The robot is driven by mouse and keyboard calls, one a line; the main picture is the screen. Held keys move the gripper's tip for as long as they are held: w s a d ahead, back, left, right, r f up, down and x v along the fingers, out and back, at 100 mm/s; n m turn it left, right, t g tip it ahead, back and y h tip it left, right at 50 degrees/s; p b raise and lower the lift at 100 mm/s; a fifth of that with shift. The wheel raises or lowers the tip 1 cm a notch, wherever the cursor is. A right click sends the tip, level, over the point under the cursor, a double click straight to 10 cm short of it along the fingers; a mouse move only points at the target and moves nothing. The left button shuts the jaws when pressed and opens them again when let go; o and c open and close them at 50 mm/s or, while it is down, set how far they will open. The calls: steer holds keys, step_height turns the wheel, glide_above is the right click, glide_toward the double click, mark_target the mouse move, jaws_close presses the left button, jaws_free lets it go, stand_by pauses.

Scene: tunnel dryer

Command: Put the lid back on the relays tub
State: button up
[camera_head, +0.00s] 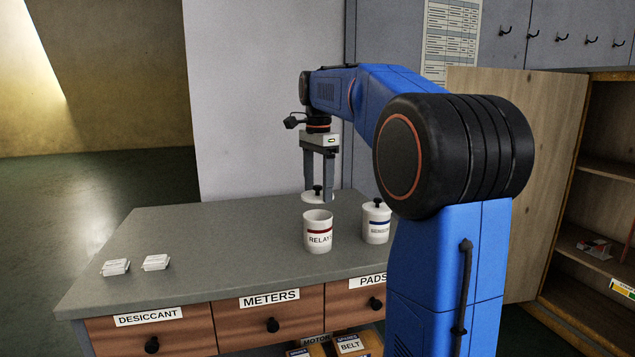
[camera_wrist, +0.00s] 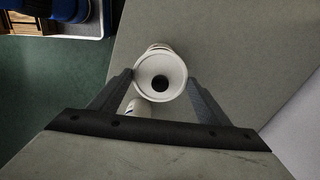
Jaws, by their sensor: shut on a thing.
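A second white tub (camera_head: 376,228) with a blue band and its own knobbed lid stands close at the right. Labelled drawers are below; an open shelf cabinet (camera_head: 595,190) stands at the right.

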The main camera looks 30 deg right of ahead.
steer(key=shift+f, duration=2.3)
steer(key=shift+f, duration=0.15)
stand_by(0.5)
steer(key=o, duration=1.3)
steer(key=shift+r, duration=3.5)
jaws_close()
